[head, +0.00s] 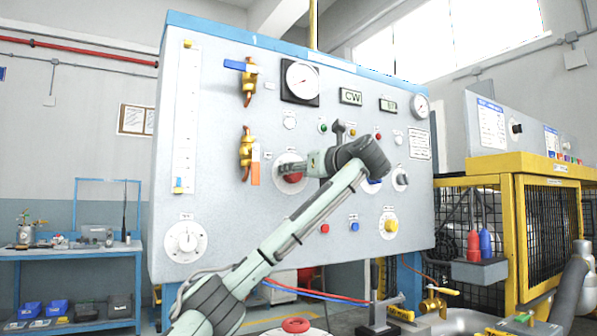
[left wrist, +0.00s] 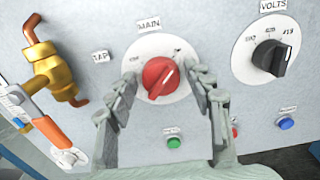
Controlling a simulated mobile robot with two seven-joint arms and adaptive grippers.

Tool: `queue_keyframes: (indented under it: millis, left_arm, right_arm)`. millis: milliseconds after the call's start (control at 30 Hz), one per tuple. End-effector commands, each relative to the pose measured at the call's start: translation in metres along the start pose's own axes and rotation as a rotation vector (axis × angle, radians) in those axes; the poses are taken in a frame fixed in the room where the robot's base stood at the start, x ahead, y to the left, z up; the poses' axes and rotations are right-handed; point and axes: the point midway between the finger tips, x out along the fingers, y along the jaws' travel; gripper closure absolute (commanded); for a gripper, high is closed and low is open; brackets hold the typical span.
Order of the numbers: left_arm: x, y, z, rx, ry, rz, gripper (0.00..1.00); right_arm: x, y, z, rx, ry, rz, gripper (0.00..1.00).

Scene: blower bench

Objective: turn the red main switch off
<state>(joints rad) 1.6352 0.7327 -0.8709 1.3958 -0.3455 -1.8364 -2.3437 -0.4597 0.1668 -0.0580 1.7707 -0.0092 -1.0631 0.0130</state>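The red main switch (left wrist: 160,78) is a round red knob with a raised grip on a white dial, below a MAIN label. Its grip slants toward the upper right in the left wrist view. In the head view the red knob (head: 293,177) is partly covered by my left gripper (head: 292,166), which reaches it from the right. In the left wrist view my left gripper (left wrist: 165,88) is open, one finger on each side of the knob, with gaps between fingers and knob. I cannot tell how far off the panel the fingertips are. My right gripper is not in view.
A brass valve with an orange handle (left wrist: 53,131) stands left of the switch. A black VOLTS knob (left wrist: 272,57) is on the right. A green button (left wrist: 174,142) and a blue button (left wrist: 287,124) sit below. A blue bench (head: 75,252) stands at left.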

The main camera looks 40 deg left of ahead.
Motion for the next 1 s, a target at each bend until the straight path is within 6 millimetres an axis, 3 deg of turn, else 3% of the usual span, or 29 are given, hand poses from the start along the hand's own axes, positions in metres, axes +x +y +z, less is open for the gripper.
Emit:
queue_keyframes:
  millis: [33, 300, 667, 1000]
  left_arm:
    - [-0.0002, 0.0000, 0.0001, 0.000, 0.000, 0.000, 0.59]
    - [-0.0003, 0.0000, 0.0001, 0.000, 0.000, 0.000, 0.90]
    - [-0.0005, 0.0000, -0.0003, -0.067, 0.001, -0.001, 0.90]
    - [-0.0009, 0.0010, -0.0005, -0.328, 0.001, -0.002, 0.90]
  right_arm:
    - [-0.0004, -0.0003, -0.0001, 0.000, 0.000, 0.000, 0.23]
    - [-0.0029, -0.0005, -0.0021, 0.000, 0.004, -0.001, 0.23]
    - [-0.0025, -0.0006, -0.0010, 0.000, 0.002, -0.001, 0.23]
    - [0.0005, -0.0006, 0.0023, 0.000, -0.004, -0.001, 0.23]
